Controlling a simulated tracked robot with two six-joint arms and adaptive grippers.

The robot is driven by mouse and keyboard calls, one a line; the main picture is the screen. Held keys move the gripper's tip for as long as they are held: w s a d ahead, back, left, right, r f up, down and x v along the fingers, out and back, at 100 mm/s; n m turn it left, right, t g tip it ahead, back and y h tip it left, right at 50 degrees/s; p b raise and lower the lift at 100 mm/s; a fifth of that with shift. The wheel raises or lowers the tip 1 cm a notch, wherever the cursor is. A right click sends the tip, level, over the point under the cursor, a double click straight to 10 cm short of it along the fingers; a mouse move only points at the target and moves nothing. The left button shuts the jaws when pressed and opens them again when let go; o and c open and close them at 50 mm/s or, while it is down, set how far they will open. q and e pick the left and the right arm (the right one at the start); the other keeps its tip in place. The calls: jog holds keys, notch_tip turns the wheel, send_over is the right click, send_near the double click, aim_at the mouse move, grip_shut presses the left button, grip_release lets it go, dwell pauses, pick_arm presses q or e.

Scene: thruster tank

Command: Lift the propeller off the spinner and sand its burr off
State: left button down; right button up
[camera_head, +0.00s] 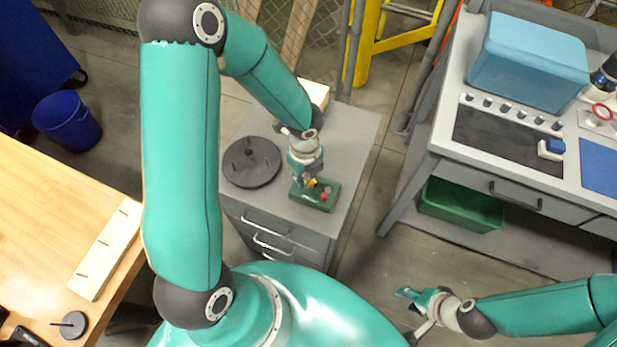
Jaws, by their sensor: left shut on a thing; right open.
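My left gripper (303,178) reaches down over the grey cabinet and is shut on a small yellow thing, which looks like the propeller (312,183). The fingers hide most of it, and I cannot tell whether it still touches what is below. Directly under it is a green box (318,200) with a red knob, seemingly the spinner. My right gripper (413,311) is open and empty, low at the right, over the floor and away from the cabinet. I cannot make out the burr.
A dark disc with upright pegs (251,170) lies on the cabinet (345,150), left of the green box. On the right bench are a blue tank (528,65) and a blue-and-white block (551,148). A pegged board (103,252) lies on the wooden table at the left.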

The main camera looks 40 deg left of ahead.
pick_arm(q)
jog(key=shift+w+r, duration=0.15)
jog(key=shift+w, duration=0.05)
jog(key=shift+w+r, duration=0.2)
jog(key=shift+r, duration=0.3)
notch_tip(320, 180, up, 19)
jog(key=p, duration=0.2)
jog(key=shift+s, duration=0.3)
jog(key=shift+f, duration=0.1)
jog(key=shift+w, duration=0.1)
